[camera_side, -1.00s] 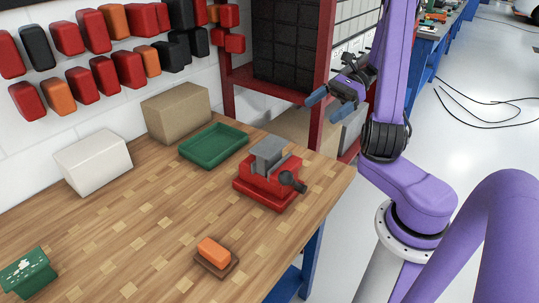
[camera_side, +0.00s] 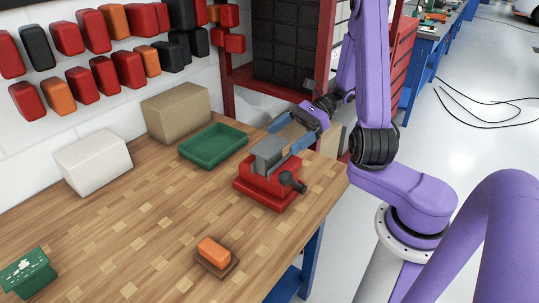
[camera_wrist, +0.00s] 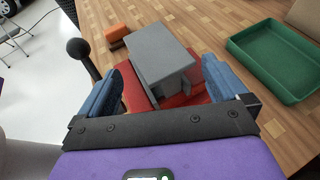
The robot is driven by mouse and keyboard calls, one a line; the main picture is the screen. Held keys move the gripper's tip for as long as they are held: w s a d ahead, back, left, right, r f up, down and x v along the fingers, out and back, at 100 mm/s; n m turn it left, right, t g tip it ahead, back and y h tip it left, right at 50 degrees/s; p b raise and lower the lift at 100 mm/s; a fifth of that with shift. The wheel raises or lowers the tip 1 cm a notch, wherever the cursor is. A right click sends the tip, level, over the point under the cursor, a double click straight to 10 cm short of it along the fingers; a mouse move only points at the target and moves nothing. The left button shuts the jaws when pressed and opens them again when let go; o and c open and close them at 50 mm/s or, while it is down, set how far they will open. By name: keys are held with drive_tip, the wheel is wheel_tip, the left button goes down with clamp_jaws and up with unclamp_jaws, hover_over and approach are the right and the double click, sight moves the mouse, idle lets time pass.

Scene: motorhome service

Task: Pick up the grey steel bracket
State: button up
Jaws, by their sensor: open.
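The grey steel bracket (camera_side: 268,153) sits in the top of a red vise (camera_side: 264,191) on the wooden bench. In the wrist view the bracket (camera_wrist: 161,54) lies between my two blue fingers, with the red vise (camera_wrist: 134,92) under it. My gripper (camera_side: 283,147) is open, with one finger on each side of the bracket. In the wrist view a gap shows beside the bracket on both sides of my gripper (camera_wrist: 161,80). I cannot tell whether a finger touches it. The bracket's lower part is hidden in the vise.
A green tray (camera_side: 213,159) stands behind the vise, with a cardboard box (camera_side: 176,113) and a white box (camera_side: 93,162) farther left. The vise's dark handle knob (camera_side: 286,178) sticks out at the right. An orange block (camera_side: 214,250) lies in front. The bench's middle is mostly clear.

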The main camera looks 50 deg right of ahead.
sight(269, 156)
drive_tip(key=x, duration=0.4)
drive_tip(key=shift+f, duration=0.1)
drive_tip(key=shift+c, duration=0.3)
drive_tip(key=c, duration=1.6)
drive_tip(key=shift+o, duration=0.2)
